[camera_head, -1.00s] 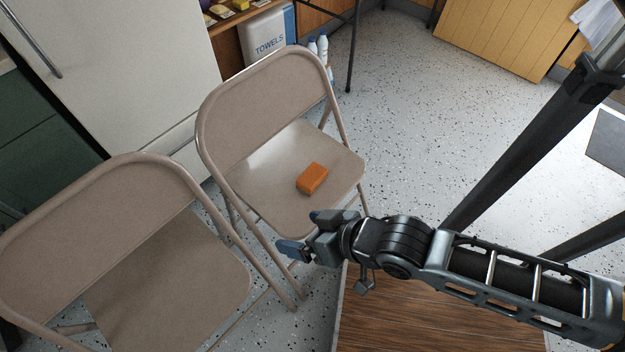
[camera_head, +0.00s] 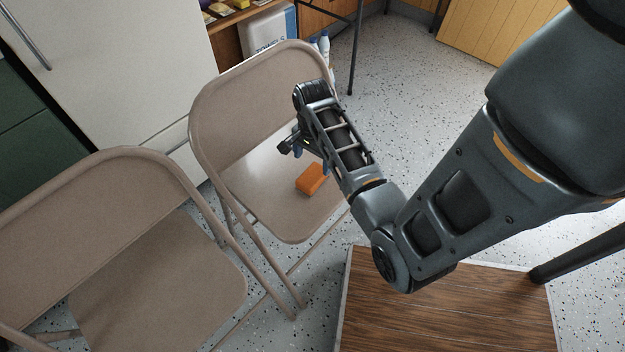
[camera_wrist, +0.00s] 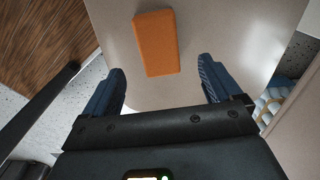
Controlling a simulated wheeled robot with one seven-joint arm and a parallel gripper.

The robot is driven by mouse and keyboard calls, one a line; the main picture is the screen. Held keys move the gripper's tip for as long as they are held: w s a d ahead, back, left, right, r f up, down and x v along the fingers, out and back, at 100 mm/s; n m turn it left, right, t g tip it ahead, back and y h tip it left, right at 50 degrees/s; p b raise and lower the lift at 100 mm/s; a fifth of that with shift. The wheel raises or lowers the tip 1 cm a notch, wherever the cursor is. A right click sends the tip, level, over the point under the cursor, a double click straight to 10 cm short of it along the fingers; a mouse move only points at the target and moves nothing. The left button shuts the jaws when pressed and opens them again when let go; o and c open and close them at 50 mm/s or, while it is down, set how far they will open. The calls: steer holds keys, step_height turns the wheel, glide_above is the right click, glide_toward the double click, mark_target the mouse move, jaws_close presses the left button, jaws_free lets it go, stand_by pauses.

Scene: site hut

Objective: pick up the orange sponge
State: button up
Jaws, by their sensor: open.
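The orange sponge (camera_head: 311,178) lies on the seat of the far beige folding chair (camera_head: 262,195), partly hidden by my arm in the head view. In the wrist view the whole sponge (camera_wrist: 157,43) shows on the pale seat, a little beyond my fingertips and between their lines. My gripper (camera_wrist: 160,82) is open and empty, its two blue fingers spread wider than the sponge. In the head view my gripper (camera_head: 298,150) hangs over the seat near the sponge, its fingers mostly hidden by the wrist.
A second folding chair (camera_head: 150,270) stands at the near left. The far chair's backrest (camera_head: 255,95) rises behind the seat. A wood-topped table (camera_head: 440,315) is at the lower right, and a white cabinet (camera_head: 110,90) is behind the chairs. Speckled floor (camera_head: 420,100) is free at the back right.

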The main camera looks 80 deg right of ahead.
mark_target(312, 175)
step_height(312, 175, down, 2)
steer(key=shift+s+d+f+b, duration=0.1)
steer(key=shift+f+b, duration=0.05)
steer(key=shift+b, duration=0.15)
steer(key=shift+a+f+b, duration=0.15)
steer(key=shift+f+b, duration=0.2)
steer(key=shift+f, duration=1)
steer(key=shift+a+f+b, duration=0.1)
steer(key=shift+f+b, duration=0.25)
steer(key=shift+f, duration=1)
steer(key=shift+c, duration=0.2)
steer(key=c, duration=1.1)
steer(key=shift+r, duration=0.15)
step_height(312, 175, up, 4)
steer(key=shift+p, duration=0.75)
steer(key=s+d+r, duration=0.1)
steer(key=s+r, duration=0.1)
steer(key=s, duration=0.1)
steer(key=s+d+r+p, duration=0.1)
steer(key=s+d+r, duration=0.1)
steer(key=s, duration=0.1)
steer(key=s+d+r, duration=0.2)
steer(key=s, duration=0.2)
steer(key=shift+s+d+r, duration=0.1)
steer(key=shift+d+r, duration=0.1)
steer(key=shift+r, duration=0.2)
